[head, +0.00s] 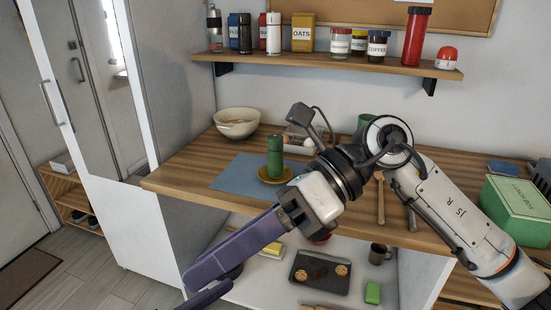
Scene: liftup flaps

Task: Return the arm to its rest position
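My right arm (440,210) comes in from the right and reaches across the front of the wooden counter (180,177). My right gripper (187,296) points down and left in front of the counter. Its two purple fingers are apart, with nothing seen between them; the lower finger is partly cut off by the bottom edge. My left gripper is not in view.
Below is an open compartment with a dark tray (320,272). A shelf (340,64) with jars hangs above.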

